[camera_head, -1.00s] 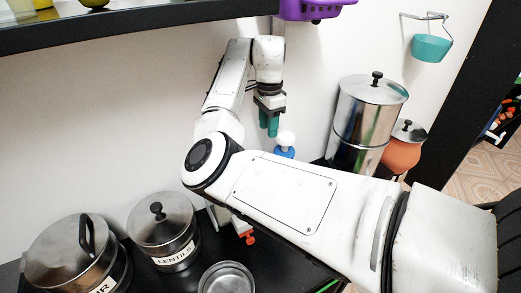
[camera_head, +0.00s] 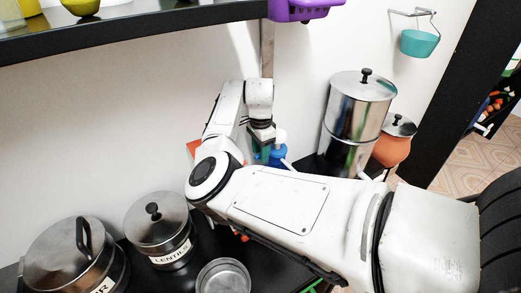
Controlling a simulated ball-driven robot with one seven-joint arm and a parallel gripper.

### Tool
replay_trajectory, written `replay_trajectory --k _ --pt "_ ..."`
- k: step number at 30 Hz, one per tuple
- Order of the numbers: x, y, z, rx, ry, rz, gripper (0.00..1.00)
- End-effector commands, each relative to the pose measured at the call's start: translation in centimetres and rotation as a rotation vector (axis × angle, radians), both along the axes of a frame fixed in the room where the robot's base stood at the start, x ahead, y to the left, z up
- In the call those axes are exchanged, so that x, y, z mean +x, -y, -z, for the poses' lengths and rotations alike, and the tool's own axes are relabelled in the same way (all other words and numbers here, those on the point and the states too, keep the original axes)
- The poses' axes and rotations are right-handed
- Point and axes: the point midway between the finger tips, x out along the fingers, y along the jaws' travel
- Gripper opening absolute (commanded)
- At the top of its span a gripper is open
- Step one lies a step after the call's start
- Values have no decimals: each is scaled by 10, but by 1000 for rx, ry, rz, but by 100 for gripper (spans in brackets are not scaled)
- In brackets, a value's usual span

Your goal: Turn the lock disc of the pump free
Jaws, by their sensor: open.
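The pump (camera_head: 281,136) shows as a white knob above a blue part. The blue part, which looks like the lock disc (camera_head: 276,155), sits just below the knob. My gripper (camera_head: 265,152) has teal-green fingers and points down at the left side of the blue part. The fingers overlap the blue part in the picture, and I cannot tell whether they touch it. The gripper is open. My arm hides the pump's lower body and whatever it stands on.
A tall steel cylinder (camera_head: 354,115) and an orange pot (camera_head: 392,146) stand right of the pump. Lidded steel pots, one the lentils pot (camera_head: 158,225), and a shallow metal dish (camera_head: 224,276) stand front left. A dark shelf (camera_head: 140,38) and purple basket (camera_head: 305,10) hang above.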

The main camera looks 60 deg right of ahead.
Motion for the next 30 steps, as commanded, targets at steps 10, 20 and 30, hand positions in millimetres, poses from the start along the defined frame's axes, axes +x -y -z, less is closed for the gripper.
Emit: replay_trajectory --k 10,20,30 --pt "0 0 0 0 0 0 19" --pt "0 0 -1 0 0 0 0" --pt "0 0 -1 0 0 0 0"
